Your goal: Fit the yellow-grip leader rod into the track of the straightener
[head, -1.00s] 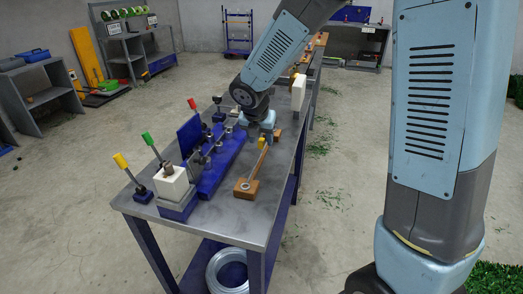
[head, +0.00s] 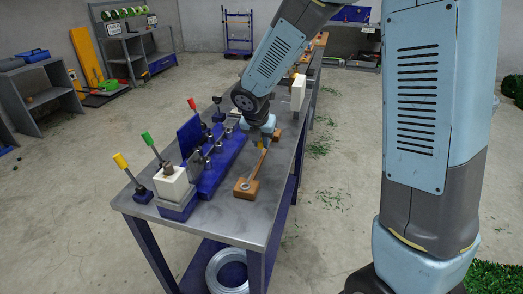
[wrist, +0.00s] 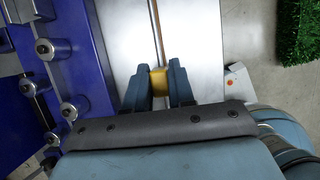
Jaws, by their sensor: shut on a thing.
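The leader rod (wrist: 157,35) is a thin rod with a yellow grip (wrist: 159,82). My gripper (wrist: 160,78) is shut on the yellow grip, with one finger on each side. In the head view the rod lies over the table between two wooden blocks, the nearer one (head: 246,188) and the farther one (head: 277,136). I cannot tell whether it still rests on them. The blue straightener (head: 222,168) with its metal rollers stands left of the rod. Its rollers (wrist: 46,47) also show on the left of the wrist view. Its track is hard to make out.
A white block (head: 172,184) and levers with yellow (head: 121,160), green (head: 147,138) and red (head: 192,103) handles stand along the table's left side. The metal tabletop (head: 235,215) is bare near the front. A wire coil (head: 226,270) lies below.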

